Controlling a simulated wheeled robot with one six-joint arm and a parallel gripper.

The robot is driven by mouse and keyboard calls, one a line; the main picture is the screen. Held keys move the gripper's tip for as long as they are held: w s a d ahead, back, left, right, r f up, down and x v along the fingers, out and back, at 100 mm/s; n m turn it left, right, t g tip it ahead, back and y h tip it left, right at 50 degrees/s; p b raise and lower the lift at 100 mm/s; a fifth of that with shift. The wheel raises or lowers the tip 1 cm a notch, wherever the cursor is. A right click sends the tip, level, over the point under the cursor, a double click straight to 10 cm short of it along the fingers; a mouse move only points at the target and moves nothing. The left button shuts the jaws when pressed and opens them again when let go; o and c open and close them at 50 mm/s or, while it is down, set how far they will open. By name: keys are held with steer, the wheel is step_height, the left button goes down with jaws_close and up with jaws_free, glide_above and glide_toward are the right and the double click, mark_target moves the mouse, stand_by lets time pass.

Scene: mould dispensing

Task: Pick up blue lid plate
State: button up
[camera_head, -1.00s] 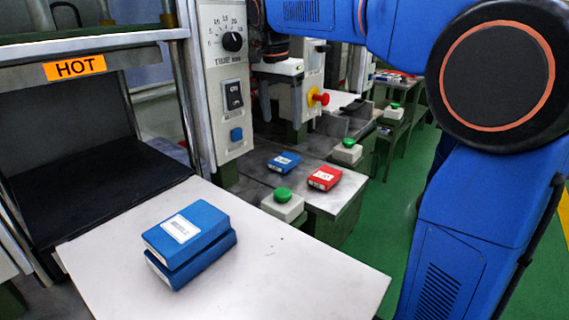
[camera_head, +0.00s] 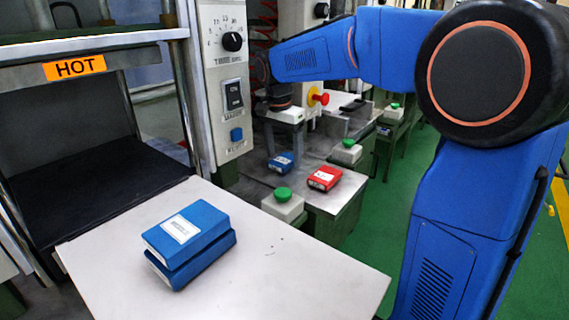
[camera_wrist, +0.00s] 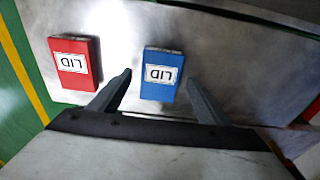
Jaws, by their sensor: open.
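The blue lid plate (camera_head: 284,162) lies flat on a grey metal table beside a red lid plate (camera_head: 324,178). In the wrist view the blue lid plate (camera_wrist: 161,74) shows a white label reading LID, and the red lid plate (camera_wrist: 75,62) is left of it. My gripper (camera_wrist: 158,88) is open and empty, its two fingers on either side of the blue lid plate in the picture. I cannot tell the height left between the fingertips and the plate.
A stack of two blue blocks (camera_head: 190,240) sits on the white table (camera_head: 310,285) in front. A button box with a green button (camera_head: 283,200) stands near the lid plates. A control panel (camera_head: 222,80) rises left of them, and a press marked HOT (camera_head: 75,67) is farther left.

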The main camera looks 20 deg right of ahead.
steer(key=shift+f, duration=0.45)
steer(key=shift+f, duration=0.25)
stand_by(0.3)
steer(key=c, duration=1.3)
steer(key=shift+c, duration=0.2)
